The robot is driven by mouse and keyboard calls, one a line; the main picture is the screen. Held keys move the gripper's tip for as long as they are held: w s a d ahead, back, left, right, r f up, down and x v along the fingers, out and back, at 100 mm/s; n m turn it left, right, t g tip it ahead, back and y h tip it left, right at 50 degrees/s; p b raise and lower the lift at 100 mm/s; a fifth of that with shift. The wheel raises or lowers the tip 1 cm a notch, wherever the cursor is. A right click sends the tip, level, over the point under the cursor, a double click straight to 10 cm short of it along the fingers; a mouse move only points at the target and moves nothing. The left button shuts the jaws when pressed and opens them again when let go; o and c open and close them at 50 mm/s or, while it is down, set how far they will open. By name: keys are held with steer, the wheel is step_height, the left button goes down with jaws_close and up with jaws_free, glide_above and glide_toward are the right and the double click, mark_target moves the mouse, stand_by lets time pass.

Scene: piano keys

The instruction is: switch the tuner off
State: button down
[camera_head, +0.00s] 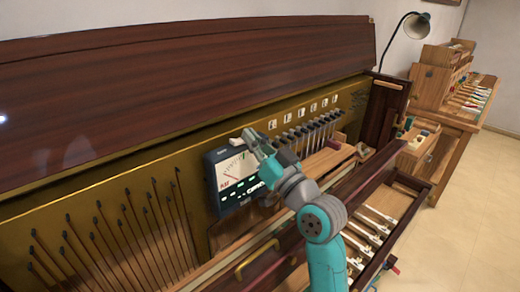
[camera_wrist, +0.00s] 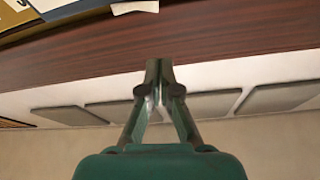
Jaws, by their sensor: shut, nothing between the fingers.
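The tuner (camera_head: 224,200) is a dark box with a white dial face and small lit marks below it. It stands against the gold panel inside the open piano. My gripper (camera_head: 252,138) is in front of the tuner's upper right part, pointing up, and hides some of it. Whether it touches the tuner I cannot tell. In the wrist view my gripper (camera_wrist: 158,66) is shut and empty, with the fingertips together over a dark wood board. The tuner's switch is too small or hidden to make out.
The raised dark red lid (camera_head: 180,85) spans the back. Thin hammers (camera_head: 110,235) stand left of the tuner, and a row of dark-headed pegs (camera_head: 310,135) stands to its right. An open drawer (camera_head: 375,225) holds tools. A lamp (camera_head: 417,27) and wooden bench (camera_head: 455,120) are far right.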

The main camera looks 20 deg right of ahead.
mark_target(239, 143)
steer(key=shift+w+a+f, duration=0.3)
steer(key=shift+w+f, duration=0.1)
steer(key=shift+w, duration=0.25)
steer(key=shift+w+a+f, duration=0.25)
steer(key=shift+w+f, duration=0.2)
steer(key=shift+w, duration=0.25)
steer(key=shift+w+a+f, duration=0.3)
steer(key=shift+w+f, duration=0.1)
steer(key=shift+w, duration=0.25)
steer(key=shift+f, duration=0.1)
